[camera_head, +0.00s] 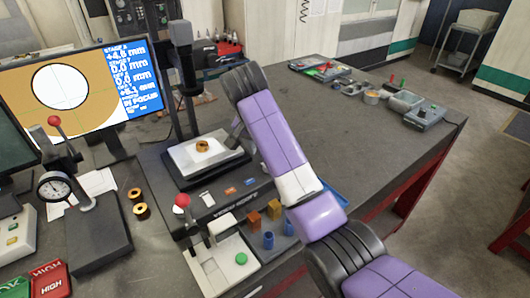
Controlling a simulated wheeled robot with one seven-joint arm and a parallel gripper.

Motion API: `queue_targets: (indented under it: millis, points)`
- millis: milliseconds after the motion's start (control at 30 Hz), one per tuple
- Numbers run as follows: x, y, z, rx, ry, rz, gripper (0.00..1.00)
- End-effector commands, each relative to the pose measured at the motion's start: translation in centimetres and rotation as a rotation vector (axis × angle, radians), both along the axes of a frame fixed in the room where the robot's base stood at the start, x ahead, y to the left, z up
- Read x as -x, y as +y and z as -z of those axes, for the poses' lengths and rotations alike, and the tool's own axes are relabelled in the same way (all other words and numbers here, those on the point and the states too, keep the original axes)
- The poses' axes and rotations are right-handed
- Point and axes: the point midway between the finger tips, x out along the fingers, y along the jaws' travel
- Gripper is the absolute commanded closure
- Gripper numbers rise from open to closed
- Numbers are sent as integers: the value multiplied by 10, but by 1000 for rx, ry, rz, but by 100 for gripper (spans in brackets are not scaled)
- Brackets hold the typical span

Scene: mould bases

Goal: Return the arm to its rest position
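My arm (275,130) is purple, grey and white. It rises from the bottom right and bends over the workbench, close to the right of the measuring stage. My gripper is mostly hidden behind the forearm; only a small grey part shows left of the arm, so its fingers cannot be made out. A brass ring (203,146) lies on the white plate (184,159) of the stage, apart from what shows of my arm.
A dark column (187,75) stands behind the stage. A monitor (84,88), a dial gauge stand (92,222) and two brass rings (141,210) are left. A red-knobbed lever (183,201) and coloured blocks (273,209) are in front.

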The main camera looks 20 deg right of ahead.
Motion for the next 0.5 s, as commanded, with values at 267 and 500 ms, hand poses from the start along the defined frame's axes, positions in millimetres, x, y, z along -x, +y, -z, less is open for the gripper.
queue_targets:
  millis: [267, 500]
  points:
    - [0, 0, 0, 2, 2, -7, 43]
    - [-48, 12, -32, 24, -205, -173, 43]
